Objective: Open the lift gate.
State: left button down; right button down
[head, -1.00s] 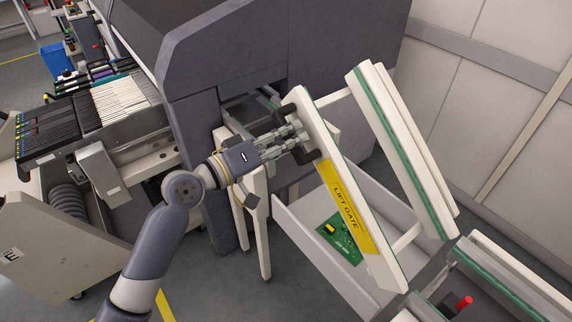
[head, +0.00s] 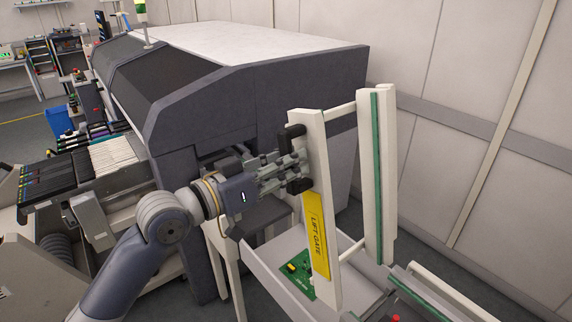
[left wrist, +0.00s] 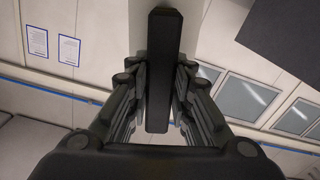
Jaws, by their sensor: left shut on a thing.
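The lift gate (head: 321,205) stands nearly upright in the head view, a pale frame with two rails, green strips and a yellow "LIFT GATE" label (head: 316,236). A black handle (head: 295,133) is fixed near the top of its near rail. My left gripper (head: 292,165) is shut on this handle, coming in from the left. In the left wrist view the dark handle bar (left wrist: 163,70) stands between the two fingers. My right gripper is not in view.
A large grey machine (head: 240,112) stands behind the gate. A pale tray (head: 262,268) with a green circuit board (head: 299,272) lies below it. A fixed conveyor rail (head: 428,290) is at lower right. A feeder trolley (head: 50,180) stands left, and a panelled wall (head: 480,150) at right.

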pick_arm(q)
jog(key=shift+s+d, duration=0.1)
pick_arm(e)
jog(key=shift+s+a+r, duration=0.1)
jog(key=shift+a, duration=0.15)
pick_arm(q)
jog(key=c, duration=1.4)
grip_release()
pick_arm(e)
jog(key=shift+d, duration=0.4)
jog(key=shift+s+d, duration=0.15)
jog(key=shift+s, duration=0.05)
pick_arm(q)
jog(key=v, duration=1.2)
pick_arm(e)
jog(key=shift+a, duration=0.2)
